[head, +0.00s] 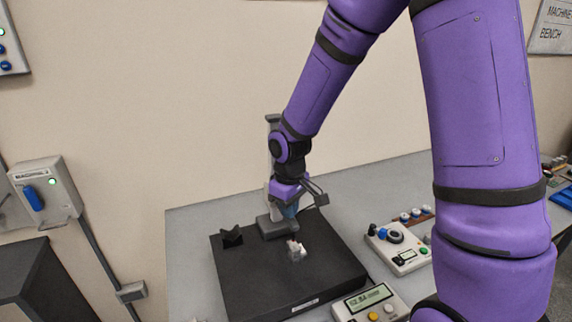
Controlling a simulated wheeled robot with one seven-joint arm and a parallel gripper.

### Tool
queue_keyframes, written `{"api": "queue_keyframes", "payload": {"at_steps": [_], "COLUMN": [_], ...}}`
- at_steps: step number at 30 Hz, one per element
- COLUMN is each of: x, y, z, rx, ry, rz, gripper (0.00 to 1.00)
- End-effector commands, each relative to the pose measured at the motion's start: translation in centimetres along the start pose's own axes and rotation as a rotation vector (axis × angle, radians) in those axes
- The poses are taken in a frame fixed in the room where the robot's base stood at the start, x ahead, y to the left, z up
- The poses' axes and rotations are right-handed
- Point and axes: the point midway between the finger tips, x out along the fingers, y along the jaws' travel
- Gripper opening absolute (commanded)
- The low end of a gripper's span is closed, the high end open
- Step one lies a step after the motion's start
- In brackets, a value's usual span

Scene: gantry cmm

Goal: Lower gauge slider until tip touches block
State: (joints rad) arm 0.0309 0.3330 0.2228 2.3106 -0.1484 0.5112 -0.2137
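A grey height gauge stands on the black surface plate (265,285), with its upright column (272,160) partly behind my arm and its base (277,226) on the plate. My gripper (300,197) is at the lower part of the column, at the gauge's slider. A bit of blue (290,210) shows just below my gripper, perhaps part of the slider. A small light grey block (296,250) sits on the plate in front of the gauge base. The gauge tip cannot be made out, nor whether it touches the block. My arm hides most of the slider, and the fingers are too small to read.
A dark V-shaped block (231,237) stands left of the gauge. A display box (370,303) with buttons lies at the front right of the plate, and a control box (398,247) with a blue joystick stands right of it. The grey bench (190,240) is clear at left.

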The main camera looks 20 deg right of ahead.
Motion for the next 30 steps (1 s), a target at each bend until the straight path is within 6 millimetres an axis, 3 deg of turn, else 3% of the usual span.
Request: {"api": "queue_keyframes", "payload": {"at_steps": [30], "x": [0.91], "y": [0.01], "z": [-0.03], "rx": [-0.001], "ry": [0.0], "rz": [0.0], "gripper": [0.0]}}
